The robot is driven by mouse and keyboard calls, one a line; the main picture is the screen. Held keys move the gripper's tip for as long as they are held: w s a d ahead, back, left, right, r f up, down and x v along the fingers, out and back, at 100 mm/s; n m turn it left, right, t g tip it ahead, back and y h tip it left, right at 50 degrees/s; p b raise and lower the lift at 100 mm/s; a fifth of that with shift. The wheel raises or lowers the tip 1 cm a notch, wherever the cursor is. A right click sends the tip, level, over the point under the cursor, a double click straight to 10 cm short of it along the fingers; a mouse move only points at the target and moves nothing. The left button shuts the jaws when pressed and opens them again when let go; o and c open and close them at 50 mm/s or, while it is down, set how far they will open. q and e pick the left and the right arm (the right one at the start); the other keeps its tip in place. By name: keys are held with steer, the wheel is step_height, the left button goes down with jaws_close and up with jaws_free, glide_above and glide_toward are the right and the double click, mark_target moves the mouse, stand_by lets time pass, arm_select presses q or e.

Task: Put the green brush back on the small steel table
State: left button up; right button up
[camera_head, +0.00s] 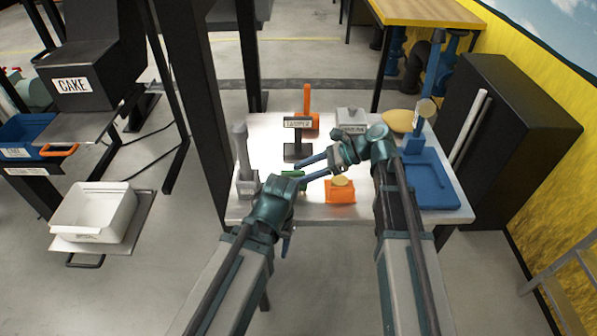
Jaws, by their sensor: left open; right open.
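The small steel table (262,142) stands in the middle of the head view with several things on it. A small green piece, which looks like part of the green brush (301,182), shows beside my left gripper; most of it is hidden. My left gripper (297,177) is open over the table's front left part, close to the green piece. I cannot tell if they touch. My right gripper (316,166) is open, reaching in from the right over the table's middle, with its fingers pointing left and close to the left gripper.
On the table are an orange block (340,193) with a yellowish top, a labelled black stand (297,140), an orange upright tool (307,108), a grey upright tool (243,165), a grey box (351,117) and a blue stand (424,175). A black post (204,100) rises at left.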

steer(key=p+v, duration=0.5)
steer(key=v, duration=0.7)
steer(key=shift+d, duration=0.15)
steer(key=s+a+f+n+h+p, duration=0.1)
steer(key=s+a+n, duration=0.1)
steer(key=s+a+f+n+g+h, duration=0.1)
steer(key=s+a+f+n+h, duration=0.1)
steer(key=s+n, duration=0.1)
steer(key=s+a+f+n+h+p, duration=0.1)
steer(key=s+a+n+h, duration=0.1)
steer(key=s+n, duration=0.1)
steer(key=shift+s+a+f+g+p, duration=0.2)
steer(key=shift+a+g+p, duration=0.15)
steer(key=shift+g, duration=0.05)
steer(key=s+f+n+t+h+p, duration=0.1)
steer(key=s+n+h+p, duration=0.1)
steer(key=s+n+h, duration=0.6)
steer(key=shift+s+d+f+n+t, duration=0.15)
steer(key=shift+d+f+n+t, duration=0.2)
steer(key=shift+n, duration=2.55)
